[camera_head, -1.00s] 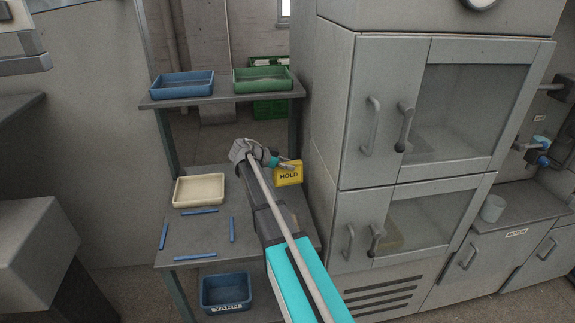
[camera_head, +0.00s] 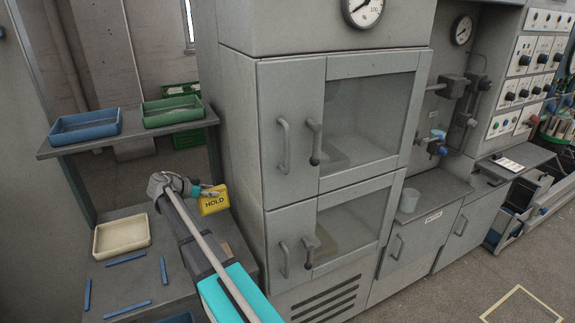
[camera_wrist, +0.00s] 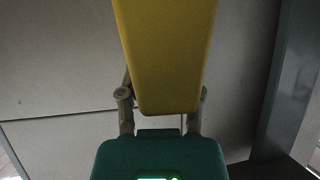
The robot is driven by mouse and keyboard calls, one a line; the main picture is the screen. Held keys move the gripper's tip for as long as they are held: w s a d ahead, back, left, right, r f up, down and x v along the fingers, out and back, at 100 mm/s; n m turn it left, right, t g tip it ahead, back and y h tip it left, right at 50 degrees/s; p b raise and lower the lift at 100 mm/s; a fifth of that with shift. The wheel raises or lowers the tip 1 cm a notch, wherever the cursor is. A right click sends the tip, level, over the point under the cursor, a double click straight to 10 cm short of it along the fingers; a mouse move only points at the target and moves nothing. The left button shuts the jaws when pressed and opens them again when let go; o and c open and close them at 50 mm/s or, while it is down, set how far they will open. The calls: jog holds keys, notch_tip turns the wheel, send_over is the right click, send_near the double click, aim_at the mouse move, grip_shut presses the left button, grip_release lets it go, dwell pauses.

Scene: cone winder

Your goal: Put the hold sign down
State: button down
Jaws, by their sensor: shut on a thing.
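The yellow hold sign (camera_head: 213,200) is in my gripper (camera_head: 203,192), with the black word HOLD facing the head camera. My gripper is shut on it and holds it up over the right part of the grey shelf unit's lower shelf (camera_head: 190,290), beside the grey cabinet. In the wrist view the sign (camera_wrist: 167,55) fills the top middle, between the fingers (camera_wrist: 160,105). My arm hides part of the lower shelf. The sign's contact with anything else is not visible.
A cream tray (camera_head: 121,236) and several blue strips (camera_head: 126,259) lie on the lower shelf. A blue tray (camera_head: 85,127) and a green tray (camera_head: 172,111) stand on the upper shelf (camera_head: 130,140). The grey cabinet (camera_head: 290,230) stands close on the right. A yellow floor outline (camera_head: 520,305) shows at lower right.

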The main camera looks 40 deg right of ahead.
jog(key=s+a+r+n+t+p, duration=0.2)
jog(key=s+a+r+p, duration=0.2)
jog(key=a+r+p, duration=1)
jog(key=shift+a+r+n, duration=0.15)
jog(key=shift+r+n, duration=0.15)
jog(key=shift+r, duration=0.1)
jog(key=shift+s, duration=0.2)
